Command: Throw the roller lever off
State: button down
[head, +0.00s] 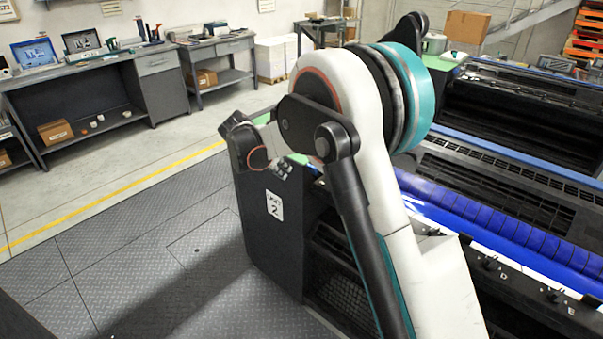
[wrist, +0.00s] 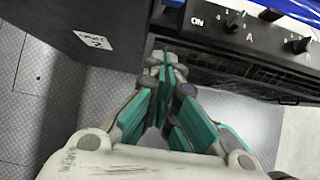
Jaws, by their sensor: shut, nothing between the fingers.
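In the wrist view my gripper (wrist: 168,62) is shut and empty, its teal and grey fingers pressed together. A dark knob (wrist: 235,20) sits above the letter A, and a second knob (wrist: 300,44) is farther right. I cannot make out the roller lever for certain; my fingers cover part of the panel. In the head view my arm hides the gripper.
The ink unit's dark side cabinet (head: 276,225) with a white label stands left of the panel. A long blue roller (head: 480,222) lies behind the front panel. Open metal floor (head: 130,240) lies to the left. Workbenches (head: 160,80) stand far back.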

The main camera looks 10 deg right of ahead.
jog(key=shift+w+d+f+b, duration=0.5)
jog(key=shift+w+d+f, duration=0.55)
jog(key=shift+d, duration=0.25)
jog(key=shift+w+d+f+b, duration=0.5)
jog(key=shift+w+d+f, duration=0.3)
jog(key=shift+d+f, duration=0.4)
jog(key=shift+w+d+f+b, duration=0.5)
jog(key=shift+w+d+f, duration=0.5)
jog(key=shift+d, duration=0.4)
jog(key=shift+r, duration=0.1)
jog(key=shift+w+d+r+y+p, duration=0.2)
jog(key=shift+d+r+y+p, duration=0.05)
jog(key=shift+d+y+p, duration=0.1)
jog(key=w+d+g+y+p, duration=0.1)
jog(key=w+d+r+g+y+p, duration=0.1)
jog(key=d+y, duration=0.1)
jog(key=w+d+r+g+y+p, duration=0.1)
jog(key=d+p, duration=0.1)
jog(key=shift+w+d+r+g, duration=0.15)
jog(key=shift+w+r+g, duration=0.15)
jog(key=shift+w, duration=0.1)
jog(key=shift+w+d+f+p, duration=0.1)
jog(key=shift+w+d+p, duration=0.25)
jog(key=shift+w+d, duration=0.3)
jog(key=shift+w+d+p, duration=0.3)
jog(key=shift+w+d, duration=0.15)
jog(key=shift+d, duration=0.35)
